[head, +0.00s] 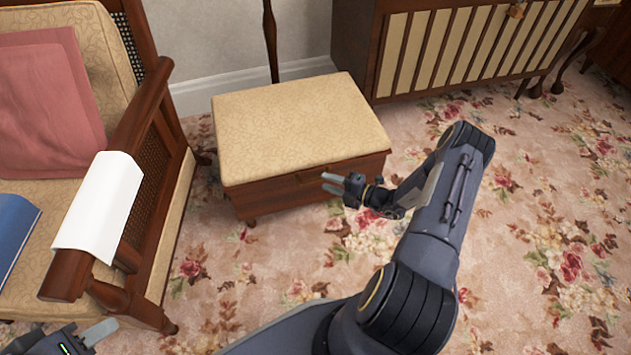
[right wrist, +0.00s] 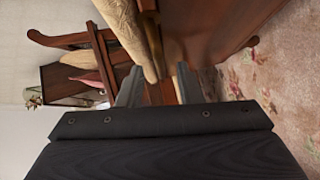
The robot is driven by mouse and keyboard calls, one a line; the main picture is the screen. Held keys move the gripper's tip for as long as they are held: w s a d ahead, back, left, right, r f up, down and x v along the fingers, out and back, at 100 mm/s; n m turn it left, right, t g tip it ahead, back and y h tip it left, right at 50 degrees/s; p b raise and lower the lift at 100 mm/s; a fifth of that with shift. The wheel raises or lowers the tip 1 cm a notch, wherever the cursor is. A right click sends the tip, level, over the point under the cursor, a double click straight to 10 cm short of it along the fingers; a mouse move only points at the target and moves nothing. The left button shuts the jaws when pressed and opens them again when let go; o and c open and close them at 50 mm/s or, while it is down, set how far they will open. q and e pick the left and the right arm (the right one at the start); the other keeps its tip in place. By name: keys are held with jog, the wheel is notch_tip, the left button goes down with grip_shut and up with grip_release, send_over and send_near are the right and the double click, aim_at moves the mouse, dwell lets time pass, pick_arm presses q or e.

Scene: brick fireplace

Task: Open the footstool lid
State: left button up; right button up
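The footstool (head: 305,190) is a dark wooden box on short feet. Its padded beige patterned lid (head: 295,125) lies flat and looks closed. My right gripper (head: 333,183) is at the front side of the footstool, just below the lid's front edge. In the right wrist view its two fingers (right wrist: 158,85) are apart, with the padded lid edge (right wrist: 133,35) and wooden side (right wrist: 205,30) just beyond; I cannot tell if they touch. My left gripper (head: 95,335) is partly visible at the bottom left corner, away from the footstool.
An armchair (head: 150,120) with a pink cushion (head: 50,105), a white cloth (head: 98,205) on its arm and a blue book (head: 12,235) stands left. A slatted cabinet (head: 450,50) stands behind right. Floral carpet (head: 540,230) is open to the right.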

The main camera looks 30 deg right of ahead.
aim_at(319, 179)
jog(key=b+x, duration=0.1)
jog(key=x, duration=0.3)
jog(key=shift+f, duration=0.1)
grip_shut()
